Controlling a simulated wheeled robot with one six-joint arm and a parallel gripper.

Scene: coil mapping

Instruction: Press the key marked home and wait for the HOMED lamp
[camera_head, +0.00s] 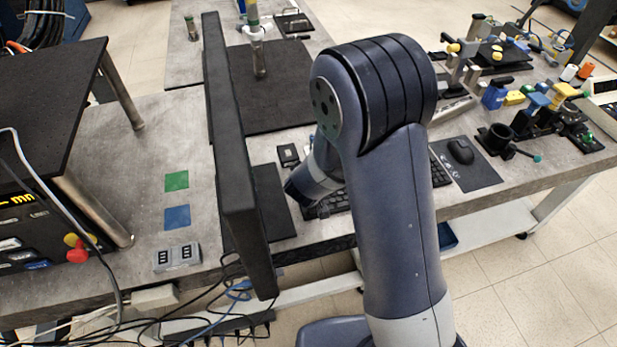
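A dark control unit with a yellow readout ending in "mm" (22,199) stands at the left edge, under a black shelf and partly cut off. Several keys (12,244) sit below the readout. Their lettering is too small to read, so I cannot tell which is marked home. No HOMED lamp can be made out. My arm stands in the middle of the view. Its forearm reaches down behind the upper link to the wrist, over the bench by a black keyboard (440,171). My gripper's fingers cannot be made out there.
A tall black panel (232,150) stands on edge between my arm and the control unit. A red knob (77,252), loose cables, a small grey box (177,257), and green (176,181) and blue (177,217) squares are left of it. A mouse (460,151) lies right.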

